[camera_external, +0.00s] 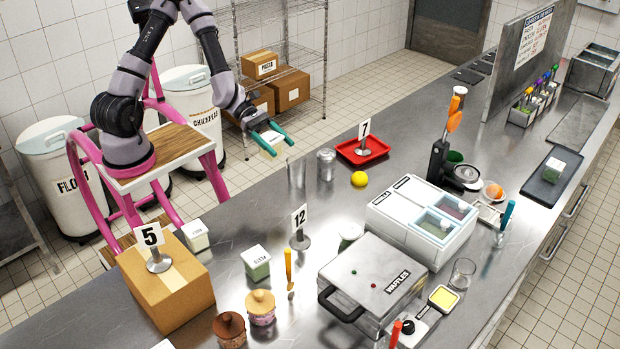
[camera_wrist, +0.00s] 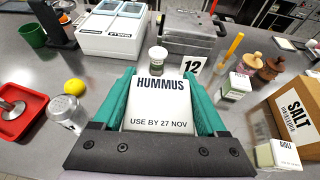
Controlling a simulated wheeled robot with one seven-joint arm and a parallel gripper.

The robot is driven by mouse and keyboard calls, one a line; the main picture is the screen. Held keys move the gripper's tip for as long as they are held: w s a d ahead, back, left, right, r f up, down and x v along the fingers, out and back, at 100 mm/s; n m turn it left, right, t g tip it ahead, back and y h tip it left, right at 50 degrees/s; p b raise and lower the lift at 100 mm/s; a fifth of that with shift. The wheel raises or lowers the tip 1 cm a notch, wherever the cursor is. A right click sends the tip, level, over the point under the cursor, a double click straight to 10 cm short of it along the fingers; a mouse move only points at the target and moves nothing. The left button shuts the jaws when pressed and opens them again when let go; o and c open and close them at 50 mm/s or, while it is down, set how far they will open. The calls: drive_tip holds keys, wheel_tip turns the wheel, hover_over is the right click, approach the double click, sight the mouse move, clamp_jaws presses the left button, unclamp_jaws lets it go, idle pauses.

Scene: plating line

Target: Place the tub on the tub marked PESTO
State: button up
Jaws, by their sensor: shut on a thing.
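My gripper (camera_external: 270,138) has teal fingers shut on a white tub (camera_wrist: 158,103), whose lid reads HUMMUS, USE BY 27 NOV in the wrist view. The held tub is in the air at the counter's edge, away from the other tubs. The tub marked PESTO (camera_external: 256,262), white-lidded with green contents, stands on the counter in front of the 12 sign. A similar tub (camera_wrist: 240,87), its label too small to read, shows right of the held tub in the wrist view. Nothing shows on top of the PESTO tub.
A white tub marked AIOLI (camera_wrist: 278,154) stands by the cardboard box (camera_external: 167,283). Close to the PESTO tub are the 12 sign (camera_external: 299,224), an orange-handled tool (camera_external: 289,268) and pots. The waffle maker (camera_external: 375,283), glasses, a yellow ball (camera_external: 359,179) and a red tray (camera_external: 363,152) also occupy the counter.

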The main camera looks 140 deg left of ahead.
wheel_tip(320, 180, up, 6)
drive_tip(key=shift+f, duration=0.1)
drive_tip(key=n+y, duration=0.4)
hover_over(265, 258)
drive_tip(key=shift+g, duration=0.4)
drive_tip(key=shift+w+f, duration=0.1)
drive_tip(key=shift+f, duration=7.3)
drive_tip(key=shift+f, duration=0.1)
drive_tip(key=o, duration=1.5)
drive_tip(key=shift+f, duration=0.1)
